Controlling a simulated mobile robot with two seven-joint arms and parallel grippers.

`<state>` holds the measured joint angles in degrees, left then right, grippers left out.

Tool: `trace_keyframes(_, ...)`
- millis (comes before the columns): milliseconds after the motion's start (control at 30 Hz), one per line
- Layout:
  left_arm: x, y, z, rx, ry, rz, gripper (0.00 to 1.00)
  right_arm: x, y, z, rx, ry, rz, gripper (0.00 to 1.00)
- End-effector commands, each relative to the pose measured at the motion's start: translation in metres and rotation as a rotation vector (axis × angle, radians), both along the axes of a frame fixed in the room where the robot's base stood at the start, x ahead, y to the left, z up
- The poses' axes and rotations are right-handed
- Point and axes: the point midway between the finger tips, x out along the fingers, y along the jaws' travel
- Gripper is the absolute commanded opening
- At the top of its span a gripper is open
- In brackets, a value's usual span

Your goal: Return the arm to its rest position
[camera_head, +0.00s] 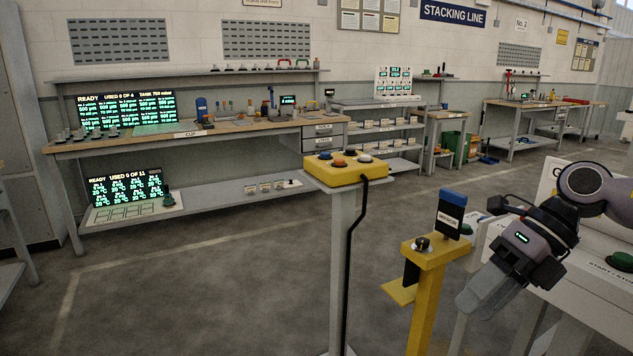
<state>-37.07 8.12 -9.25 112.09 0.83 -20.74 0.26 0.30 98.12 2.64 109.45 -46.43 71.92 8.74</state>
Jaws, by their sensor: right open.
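My right gripper (485,291) shows at the right of the head view, with its fingers pointing down and to the left. It is open and nothing shows between its fingers. It hangs just right of a yellow post (425,300) and in front of a white machine table. My right arm comes in from the right edge, bent at a dark round joint. My left gripper and left arm are not in view.
A yellow control box (346,169) with several buttons stands on a grey pedestal in the middle. A blue-topped device (450,214) sits on the yellow post. A white table (590,290) with a green button (621,261) is at right. Workbenches line the wall; the left floor is clear.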

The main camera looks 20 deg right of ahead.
Motion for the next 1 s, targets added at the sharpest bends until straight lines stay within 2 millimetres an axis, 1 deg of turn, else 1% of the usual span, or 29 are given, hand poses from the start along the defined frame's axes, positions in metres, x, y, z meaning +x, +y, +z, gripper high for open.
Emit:
trace_keyframes(33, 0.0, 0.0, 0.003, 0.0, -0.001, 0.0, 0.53, 0.005, 0.013, -0.01, 0.116, 0.002, -0.032, 0.53)
trace_keyframes(100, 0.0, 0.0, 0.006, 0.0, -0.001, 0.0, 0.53, 0.012, 0.029, -0.019, 0.263, -0.002, -0.093, 0.53)
trace_keyframes(200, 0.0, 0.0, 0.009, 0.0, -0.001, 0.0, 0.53, 0.023, 0.047, -0.032, 0.462, 0.004, -0.199, 0.53)
trace_keyframes(300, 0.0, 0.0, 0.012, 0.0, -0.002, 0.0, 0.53, 0.034, 0.059, -0.043, 0.648, 0.02, -0.33, 0.53)
trace_keyframes(467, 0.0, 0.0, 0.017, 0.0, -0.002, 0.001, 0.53, 0.048, 0.068, -0.068, 0.91, 0.078, -0.584, 0.53)
trace_keyframes(567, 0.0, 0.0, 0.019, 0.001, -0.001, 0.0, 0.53, 0.053, 0.068, -0.088, 1.048, 0.129, -0.766, 0.53)
trace_keyframes(600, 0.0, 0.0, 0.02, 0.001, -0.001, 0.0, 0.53, 0.054, 0.068, -0.099, 1.097, 0.156, -0.843, 0.53)
trace_keyframes(667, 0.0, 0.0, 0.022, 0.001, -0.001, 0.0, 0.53, 0.055, 0.068, -0.115, 1.163, 0.199, -0.963, 0.53)
trace_keyframes(767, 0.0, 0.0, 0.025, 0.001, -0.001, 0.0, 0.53, 0.05, 0.068, -0.146, 1.255, 0.284, -1.171, 0.53)
trace_keyframes(867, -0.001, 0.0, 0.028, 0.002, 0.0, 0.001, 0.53, 0.04, 0.071, -0.181, 1.319, 0.386, -1.386, 0.53)
trace_keyframes(900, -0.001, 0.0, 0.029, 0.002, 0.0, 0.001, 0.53, 0.033, 0.074, -0.196, 1.338, 0.433, -1.473, 0.53)
trace_keyframes(967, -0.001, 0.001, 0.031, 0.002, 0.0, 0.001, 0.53, 0.022, 0.079, -0.218, 1.356, 0.508, -1.605, 0.53)
trace_keyframes(1000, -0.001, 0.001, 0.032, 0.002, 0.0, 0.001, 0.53, 0.013, 0.085, -0.233, 1.363, 0.563, -1.69, 0.53)
